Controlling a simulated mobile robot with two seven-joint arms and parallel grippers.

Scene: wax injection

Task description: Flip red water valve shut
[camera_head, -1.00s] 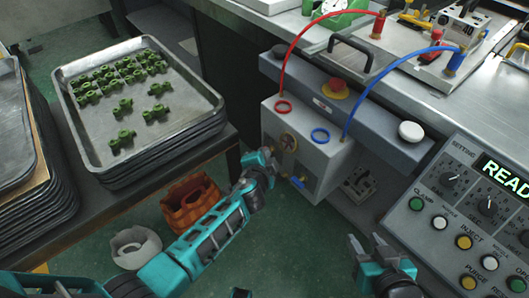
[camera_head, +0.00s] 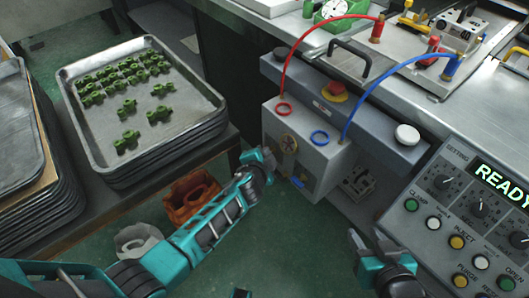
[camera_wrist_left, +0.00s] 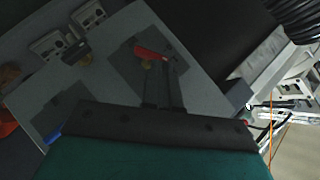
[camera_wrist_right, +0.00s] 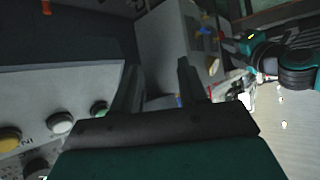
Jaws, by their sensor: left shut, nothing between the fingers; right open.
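The red valve handle (camera_wrist_left: 150,54) sits on a dark panel on the side of the grey box (camera_head: 315,155). In the left wrist view it lies slantwise just beyond my left fingertips. I cannot tell whether they touch it. My left gripper (camera_head: 268,163) is shut with nothing in it, beside the box's left face; it also shows in the left wrist view (camera_wrist_left: 162,88). My right gripper (camera_head: 371,240) is open and empty, in front of the box and left of the control panel.
A blue valve handle (camera_head: 298,182) is low on the same box. Red (camera_head: 290,52) and blue (camera_head: 372,88) hoses arch from its top. The control panel (camera_head: 415,240) stands at the right. A tray stack (camera_head: 85,140) with green parts stands left.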

